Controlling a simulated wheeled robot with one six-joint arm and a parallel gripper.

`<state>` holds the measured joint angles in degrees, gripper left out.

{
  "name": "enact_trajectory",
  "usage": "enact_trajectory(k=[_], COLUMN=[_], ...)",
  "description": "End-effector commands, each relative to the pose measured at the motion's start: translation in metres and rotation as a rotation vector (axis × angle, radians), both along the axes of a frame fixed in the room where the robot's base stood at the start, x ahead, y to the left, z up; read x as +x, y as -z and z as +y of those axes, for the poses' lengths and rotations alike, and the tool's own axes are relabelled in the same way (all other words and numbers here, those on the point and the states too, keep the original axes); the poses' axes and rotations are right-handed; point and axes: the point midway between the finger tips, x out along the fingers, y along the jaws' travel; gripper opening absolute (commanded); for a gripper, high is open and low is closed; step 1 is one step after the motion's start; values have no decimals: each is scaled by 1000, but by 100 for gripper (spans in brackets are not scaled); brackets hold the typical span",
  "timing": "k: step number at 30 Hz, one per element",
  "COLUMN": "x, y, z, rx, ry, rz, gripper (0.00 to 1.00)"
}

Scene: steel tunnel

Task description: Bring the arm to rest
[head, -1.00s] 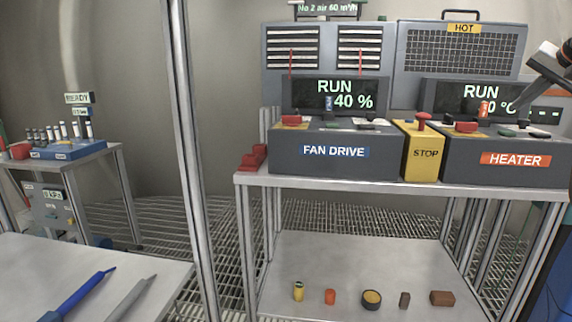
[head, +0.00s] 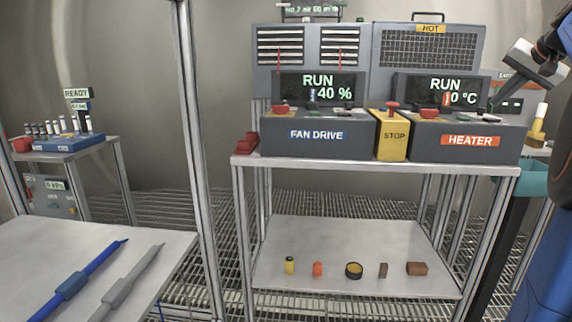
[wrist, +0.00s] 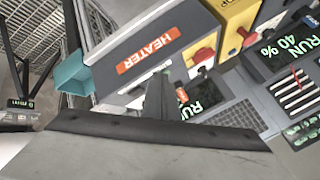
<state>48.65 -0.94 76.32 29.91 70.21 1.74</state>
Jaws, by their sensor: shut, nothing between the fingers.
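My gripper (head: 494,103) is at the right of the head view, in front of the right side of the heater unit and a little above its top. Its fingers are together with nothing between them. In the wrist view the dark fingers (wrist: 160,96) point toward the heater box, with the orange HEATER label (wrist: 150,50) beyond them. I cannot tell the exact gap to the box; no contact shows. My arm (head: 550,55) comes in from the right edge and is partly cut off.
The fan drive (head: 317,147), yellow stop box (head: 392,148) and heater (head: 470,153) stand on a steel frame. A teal container (head: 535,178) is at the right. Small parts lie on the lower shelf (head: 340,235). A post (head: 196,150) and a pen table (head: 30,255) are left.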

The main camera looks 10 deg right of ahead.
Motion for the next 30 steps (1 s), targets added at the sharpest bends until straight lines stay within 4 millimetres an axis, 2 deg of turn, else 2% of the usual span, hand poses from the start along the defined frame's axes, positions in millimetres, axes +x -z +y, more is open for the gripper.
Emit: enact_trajectory(k=[5,11,17,23,27,30], x=[-1,-4,-16,-50,-84,-112], y=[11,30,60,114,159,194], z=[25,66,125,211,265,298], rx=[-7,-20,-44,-95,-141,-178], ry=[-26,-68,-135,-248,-336,-400], rz=[21,53,100,172,222,254], gripper=[0,0,0,0,0,0])
